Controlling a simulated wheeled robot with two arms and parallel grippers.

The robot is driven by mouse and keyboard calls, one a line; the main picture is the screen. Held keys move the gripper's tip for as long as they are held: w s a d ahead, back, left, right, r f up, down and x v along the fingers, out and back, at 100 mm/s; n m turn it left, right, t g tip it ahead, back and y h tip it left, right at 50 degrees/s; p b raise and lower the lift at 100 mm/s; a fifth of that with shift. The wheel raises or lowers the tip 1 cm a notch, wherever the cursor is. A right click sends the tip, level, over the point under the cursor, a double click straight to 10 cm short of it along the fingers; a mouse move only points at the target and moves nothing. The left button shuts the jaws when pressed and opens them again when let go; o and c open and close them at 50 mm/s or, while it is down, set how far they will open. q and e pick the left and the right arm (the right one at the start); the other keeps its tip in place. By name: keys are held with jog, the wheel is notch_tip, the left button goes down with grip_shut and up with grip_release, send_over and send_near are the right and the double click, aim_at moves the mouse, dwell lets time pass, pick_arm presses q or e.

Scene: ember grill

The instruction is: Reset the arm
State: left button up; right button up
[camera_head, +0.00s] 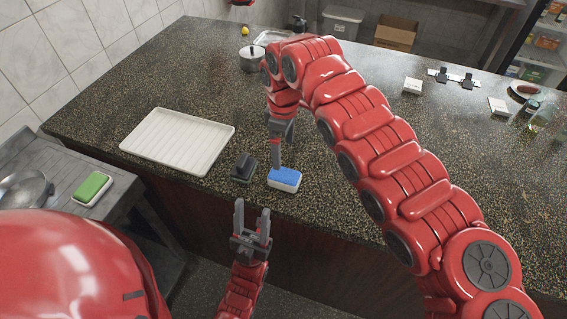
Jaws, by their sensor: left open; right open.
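My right arm reaches in from the right and bends down, with its gripper (277,160) pointing down at a blue and white sponge-like block (285,180) near the counter's front edge. Its fingers show edge-on just behind the block, and I cannot tell whether they touch it. My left gripper (252,222) is open and empty, fingers up, in front of the counter's front edge and below the block.
The speckled counter (340,215) holds a white ribbed tray (180,140), a black block-like item (243,168) and a metal pot (252,60). A green block (92,188) lies on the lower side table at left. White dishes and small items stand at right.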

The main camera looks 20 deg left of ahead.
jog(key=shift+r, duration=0.35)
